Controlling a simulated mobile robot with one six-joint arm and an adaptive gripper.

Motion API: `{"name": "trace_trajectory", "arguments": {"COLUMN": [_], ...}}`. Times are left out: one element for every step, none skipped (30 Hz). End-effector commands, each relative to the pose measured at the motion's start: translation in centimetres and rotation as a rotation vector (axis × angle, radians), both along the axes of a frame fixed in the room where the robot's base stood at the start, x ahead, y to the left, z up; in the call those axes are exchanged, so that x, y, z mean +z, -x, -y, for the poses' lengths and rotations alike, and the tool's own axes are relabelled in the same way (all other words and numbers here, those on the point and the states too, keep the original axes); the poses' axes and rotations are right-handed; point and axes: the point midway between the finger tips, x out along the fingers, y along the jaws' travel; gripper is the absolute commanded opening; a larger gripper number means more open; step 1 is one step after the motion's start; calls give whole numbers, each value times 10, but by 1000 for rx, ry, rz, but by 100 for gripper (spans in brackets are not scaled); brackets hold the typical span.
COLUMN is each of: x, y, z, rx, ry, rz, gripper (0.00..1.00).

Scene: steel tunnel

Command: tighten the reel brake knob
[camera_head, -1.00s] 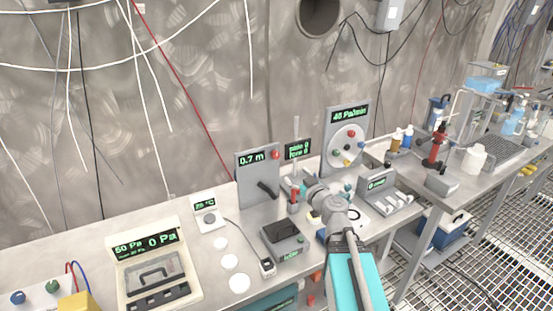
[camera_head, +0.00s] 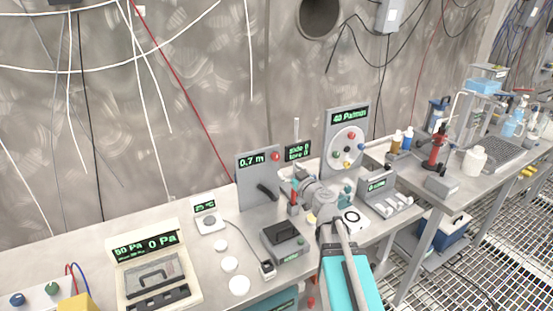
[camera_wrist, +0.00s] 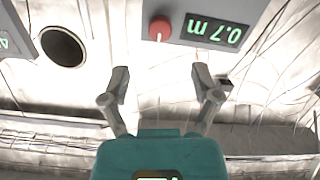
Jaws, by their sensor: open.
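A grey upright panel (camera_head: 258,187) with a green "0.7 m" display stands at the bench's middle. It carries a red round knob (camera_head: 276,156) at its upper right and a black crank handle (camera_head: 267,192); I take the red knob as the reel brake knob. In the wrist view the panel is upside down, with the red knob (camera_wrist: 159,28) ahead of and between the fingertips. My gripper (camera_wrist: 160,76) is open and empty, apart from the knob. In the head view my gripper (camera_head: 297,177) is small, right of and below the knob.
A small "zode 0" style display (camera_head: 298,151) stands just right of the panel. A dial panel (camera_head: 346,140) with coloured knobs is further right. A grey box device (camera_head: 284,240) and white discs (camera_head: 230,264) lie in front on the bench.

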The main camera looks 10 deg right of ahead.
Motion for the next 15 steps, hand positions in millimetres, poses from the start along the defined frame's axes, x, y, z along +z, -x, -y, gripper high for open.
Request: {"name": "trace_trajectory", "arguments": {"x": [0, 0, 0, 0, 0, 0, 0, 0, 0, 0, 0, 0, 0, 0, 0], "y": [-9, -12, -18, -23, -28, -34, -38, -43, -49, -53, -57, -62, -66, -69, -73], "z": [-2, -3, -5, -7, -8, -10, -11, -12, -14, -15, -17, -19, -20, -21, -22], "rx": [1, 1, 2, 2, 2, 2, 2, 1, 1, 1, 1, 2, 2, 2, 2], "ry": [0, 0, 0, 0, 0, 0, 0, 0, 0, 0, 0, 0, 0, 0, 0], "rz": [0, 0, 0, 0, 0, 0, 0, 0, 0, 0, 0, 0, 0, 0, 0], "gripper": [79, 79, 79, 79, 79, 79, 79, 79, 79, 79, 79, 79, 79, 79, 79]}}
